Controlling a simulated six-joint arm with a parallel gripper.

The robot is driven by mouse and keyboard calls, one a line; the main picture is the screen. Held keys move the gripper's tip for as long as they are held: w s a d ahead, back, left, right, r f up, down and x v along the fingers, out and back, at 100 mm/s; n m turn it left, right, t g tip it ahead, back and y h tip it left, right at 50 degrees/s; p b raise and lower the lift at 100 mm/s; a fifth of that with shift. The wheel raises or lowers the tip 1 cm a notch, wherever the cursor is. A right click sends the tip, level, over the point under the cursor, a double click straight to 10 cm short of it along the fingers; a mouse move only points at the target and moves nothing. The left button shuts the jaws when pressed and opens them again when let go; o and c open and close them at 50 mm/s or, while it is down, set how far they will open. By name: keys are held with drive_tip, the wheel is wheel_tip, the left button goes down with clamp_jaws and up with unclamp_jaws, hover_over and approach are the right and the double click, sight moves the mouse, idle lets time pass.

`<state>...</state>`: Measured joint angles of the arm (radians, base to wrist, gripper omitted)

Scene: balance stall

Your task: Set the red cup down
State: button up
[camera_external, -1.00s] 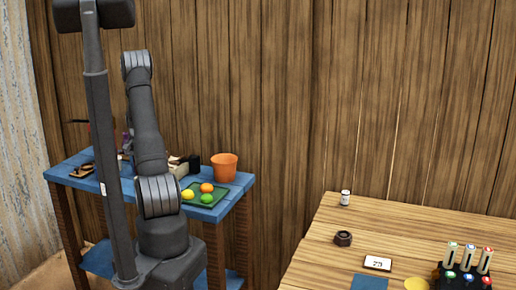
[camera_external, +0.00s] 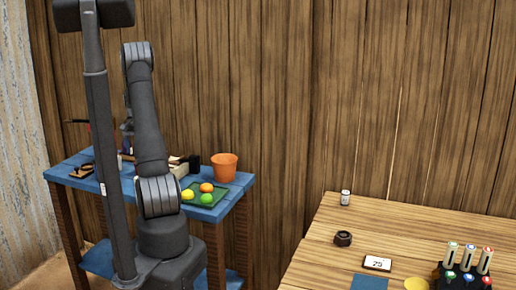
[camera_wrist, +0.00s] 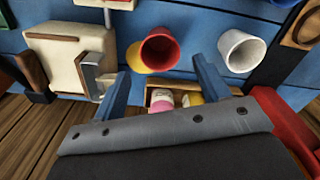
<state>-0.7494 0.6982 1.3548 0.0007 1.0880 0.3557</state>
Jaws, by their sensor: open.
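In the wrist view, the red cup (camera_wrist: 160,50) stands on the blue table with its mouth facing the camera. My gripper (camera_wrist: 162,70) is open, with one finger on each side just below the cup. I see a gap between the cup and each finger, and nothing is held. In the external view, my arm and column hide the cup and most of the gripper.
A white cup (camera_wrist: 241,48) stands close to the right finger. A cream block-like object (camera_wrist: 68,60) is at the left. A wooden box with pink and yellow items (camera_wrist: 163,99) lies below. An orange pot (camera_external: 224,167) and fruit tray (camera_external: 222,198) are on the table.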

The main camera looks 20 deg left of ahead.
drive_tip(key=shift+o, duration=0.4)
drive_tip(key=shift+r, duration=1.9)
